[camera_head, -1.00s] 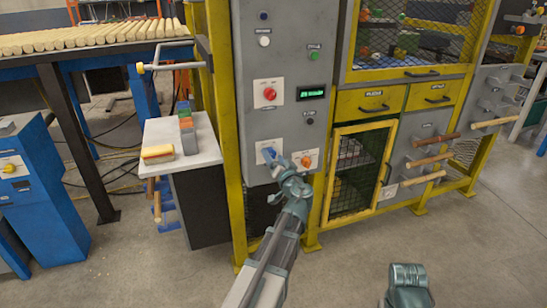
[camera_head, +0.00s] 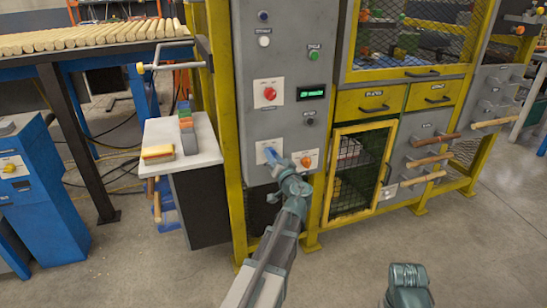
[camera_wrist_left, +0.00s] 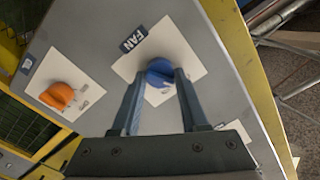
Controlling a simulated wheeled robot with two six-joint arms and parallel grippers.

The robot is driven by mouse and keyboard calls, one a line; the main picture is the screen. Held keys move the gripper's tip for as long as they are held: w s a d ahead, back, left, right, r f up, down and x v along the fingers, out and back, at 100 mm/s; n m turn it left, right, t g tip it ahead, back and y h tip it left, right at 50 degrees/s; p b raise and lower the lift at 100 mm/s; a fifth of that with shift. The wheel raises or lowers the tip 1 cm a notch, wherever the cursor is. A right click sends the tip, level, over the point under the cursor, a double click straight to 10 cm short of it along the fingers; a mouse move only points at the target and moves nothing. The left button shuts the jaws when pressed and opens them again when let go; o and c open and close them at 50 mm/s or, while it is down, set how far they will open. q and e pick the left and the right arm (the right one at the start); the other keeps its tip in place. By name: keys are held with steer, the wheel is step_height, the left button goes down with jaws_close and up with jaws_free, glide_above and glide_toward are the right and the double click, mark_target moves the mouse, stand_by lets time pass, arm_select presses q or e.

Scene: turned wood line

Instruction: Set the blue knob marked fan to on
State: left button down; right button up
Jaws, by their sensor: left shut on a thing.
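The blue knob (camera_wrist_left: 159,72) sits on a white plate below a dark label reading FAN (camera_wrist_left: 133,40) on the grey panel (camera_head: 290,120). In the head view the knob (camera_head: 270,155) is partly hidden by my left gripper (camera_head: 275,163). In the left wrist view my left gripper (camera_wrist_left: 159,78) has a finger on each side of the knob and is shut on it. The small position marks beside the knob are partly covered and too small to read. My right arm shows at the bottom of the head view, but its fingers cannot be made out.
An orange knob (camera_wrist_left: 57,96) on its own white plate is beside the blue one, also in the head view (camera_head: 307,161). Above are a red knob (camera_head: 270,93) and a green display (camera_head: 311,92). A yellow-framed mesh door (camera_head: 358,170) is to the right.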

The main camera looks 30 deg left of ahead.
arm_select(q)
steer(key=m, duration=1.1)
steer(key=shift+f+m, duration=0.15)
steer(key=shift+m, duration=0.45)
stand_by(0.3)
steer(key=shift+c, duration=2.1)
jaws_free()
steer(key=v, duration=1.4)
